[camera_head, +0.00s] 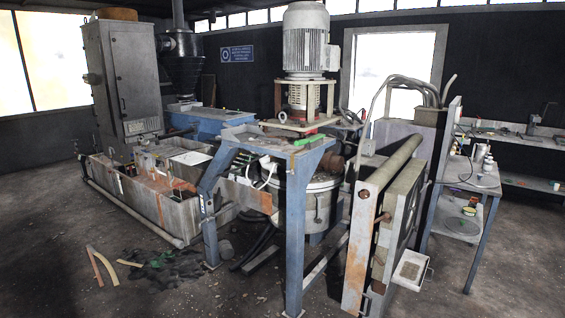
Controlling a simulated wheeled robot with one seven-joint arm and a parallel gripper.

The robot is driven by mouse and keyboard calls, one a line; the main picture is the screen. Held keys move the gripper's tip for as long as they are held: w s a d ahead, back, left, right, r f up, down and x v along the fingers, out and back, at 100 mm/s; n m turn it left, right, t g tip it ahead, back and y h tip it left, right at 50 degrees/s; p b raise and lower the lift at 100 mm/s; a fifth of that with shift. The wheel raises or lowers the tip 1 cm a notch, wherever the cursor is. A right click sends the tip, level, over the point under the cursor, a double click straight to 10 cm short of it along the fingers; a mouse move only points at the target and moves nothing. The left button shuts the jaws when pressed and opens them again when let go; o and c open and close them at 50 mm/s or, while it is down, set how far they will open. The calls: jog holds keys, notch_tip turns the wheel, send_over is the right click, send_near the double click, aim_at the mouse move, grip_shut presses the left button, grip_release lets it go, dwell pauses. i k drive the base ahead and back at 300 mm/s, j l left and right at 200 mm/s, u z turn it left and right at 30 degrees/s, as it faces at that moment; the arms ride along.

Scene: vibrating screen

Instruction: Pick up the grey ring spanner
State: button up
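I cannot clearly make out a grey ring spanner in the head view. The blue steel frame (295,215) in the middle carries a flat top (262,140) with a bright green item (308,140) near its right end. Other small items on that top are too small to name. My gripper is not in view.
A large grey motor (306,42) stands above a round drum (318,205). A tilted panel (362,240) is at the right front. A side table (470,174) holds small bottles. A wall bench (520,138) is behind. Debris (165,268) lies on the left floor; bare floor (50,240) is further left.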

aim_at(270, 139)
jog(key=i+u, duration=0.2)
jog(key=i, duration=0.85)
